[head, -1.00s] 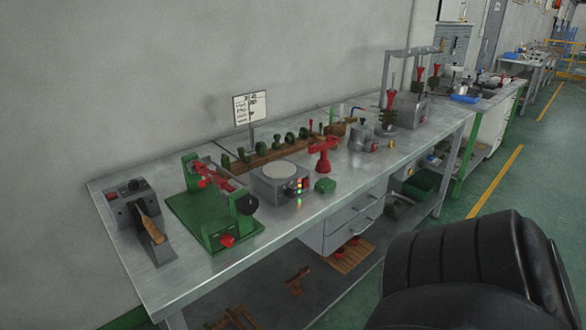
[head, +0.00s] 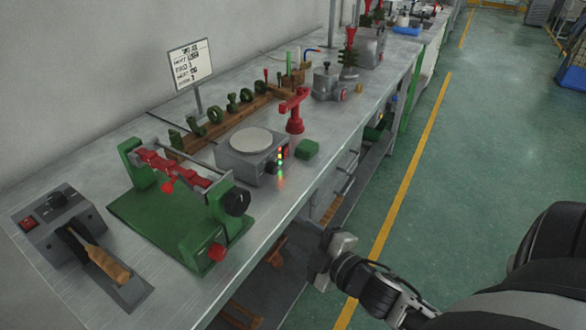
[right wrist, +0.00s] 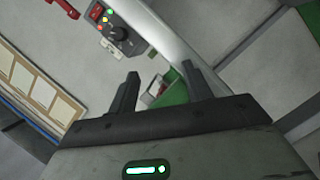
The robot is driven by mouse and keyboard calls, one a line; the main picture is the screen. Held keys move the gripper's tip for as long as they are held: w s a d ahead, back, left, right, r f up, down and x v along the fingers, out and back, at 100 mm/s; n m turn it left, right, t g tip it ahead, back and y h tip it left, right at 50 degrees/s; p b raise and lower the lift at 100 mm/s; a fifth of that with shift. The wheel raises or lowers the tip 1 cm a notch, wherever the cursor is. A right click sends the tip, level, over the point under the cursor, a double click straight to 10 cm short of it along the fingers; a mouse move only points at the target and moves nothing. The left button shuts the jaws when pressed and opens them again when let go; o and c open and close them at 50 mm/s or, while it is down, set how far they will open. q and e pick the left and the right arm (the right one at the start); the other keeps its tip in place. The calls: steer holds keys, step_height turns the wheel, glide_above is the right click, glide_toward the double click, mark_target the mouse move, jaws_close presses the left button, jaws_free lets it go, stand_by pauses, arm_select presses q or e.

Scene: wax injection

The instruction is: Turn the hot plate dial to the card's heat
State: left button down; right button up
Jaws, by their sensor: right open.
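The grey hot plate (head: 250,152) with its pale round top stands on the metal bench. Its dark dial (head: 272,168) is on the front panel, beside a column of coloured lights. The dial (right wrist: 117,33) also shows in the right wrist view, above and left of the fingers. The white card (head: 190,64) stands on a post behind; its handwritten lines are too small to read surely. My right gripper (head: 328,258) is in front of the bench, apart from the dial. Its fingers are open and empty in the right wrist view (right wrist: 160,88). My left gripper is out of view.
A green block (head: 307,149) and a red stand (head: 295,112) are right of the hot plate. A green clamp fixture (head: 180,215) with a black knob is left of it. The bench front edge lies between my right gripper and the hot plate.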

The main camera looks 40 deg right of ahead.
steer(key=w+d+r+n+y+b, duration=0.4)
steer(key=r+n, duration=0.3)
steer(key=n, duration=0.8)
steer(key=n+g+b, duration=0.1)
steer(key=n+g, duration=0.3)
steer(key=n, duration=0.9)
glide_toward(276, 169)
steer(key=p+x, duration=0.1)
steer(key=x, duration=0.7)
steer(key=shift+w+a+f, duration=0.15)
steer(key=shift+w+f, duration=0.05)
steer(key=shift+w, duration=0.15)
steer(key=c, duration=1)
